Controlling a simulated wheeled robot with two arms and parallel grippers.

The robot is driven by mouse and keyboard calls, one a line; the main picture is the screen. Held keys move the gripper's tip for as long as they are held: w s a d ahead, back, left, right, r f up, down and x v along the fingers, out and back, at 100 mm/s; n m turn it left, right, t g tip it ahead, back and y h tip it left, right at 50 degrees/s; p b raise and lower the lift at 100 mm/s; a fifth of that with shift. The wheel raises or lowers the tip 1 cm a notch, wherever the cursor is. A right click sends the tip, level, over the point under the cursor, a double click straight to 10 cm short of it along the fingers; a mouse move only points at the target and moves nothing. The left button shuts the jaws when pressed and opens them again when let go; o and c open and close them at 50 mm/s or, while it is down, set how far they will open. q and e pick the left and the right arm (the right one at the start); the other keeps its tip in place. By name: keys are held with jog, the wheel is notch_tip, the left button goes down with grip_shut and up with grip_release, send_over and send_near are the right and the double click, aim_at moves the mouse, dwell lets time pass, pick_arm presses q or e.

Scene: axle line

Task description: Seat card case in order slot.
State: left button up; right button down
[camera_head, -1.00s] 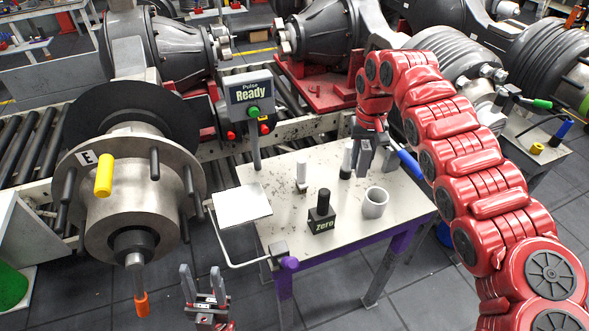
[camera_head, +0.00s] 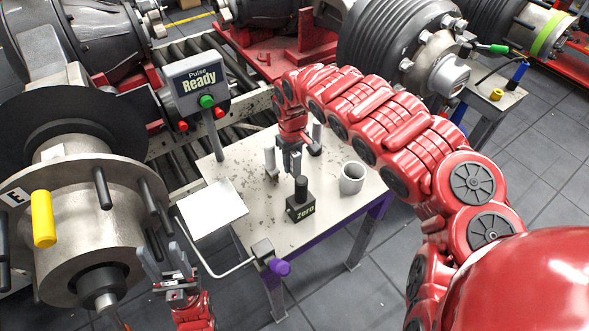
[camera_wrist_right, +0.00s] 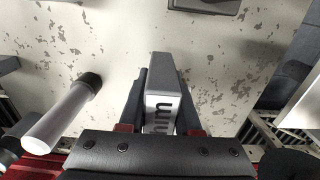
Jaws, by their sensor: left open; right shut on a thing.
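No card case or order slot can be made out by name. My right gripper (camera_head: 292,163) is low over the back of the small table, beside a white upright cylinder (camera_head: 269,160). In the right wrist view its fingers are shut on a grey block (camera_wrist_right: 163,88), whose white side bears lettering that reads partly "him". In the head view the block is hidden at the fingers. My left gripper (camera_head: 165,268) is open and empty, in front of the hub, left of the table's front.
The table (camera_head: 255,215) carries a black "Zero" block (camera_head: 300,203) and a grey cup (camera_head: 352,178). A pale plate (camera_head: 210,208) sits at its left edge. The "Pulse Ready" panel (camera_head: 200,85) stands behind. The large hub (camera_head: 95,225) fills the left.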

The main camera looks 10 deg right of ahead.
aim_at(293, 182)
jog(key=shift+f+p, duration=0.5)
jog(key=shift+f, duration=2.05)
jog(key=shift+f, duration=0.1)
jog(key=shift+f, duration=0.15)
jog(key=c, duration=0.6)
grip_release()
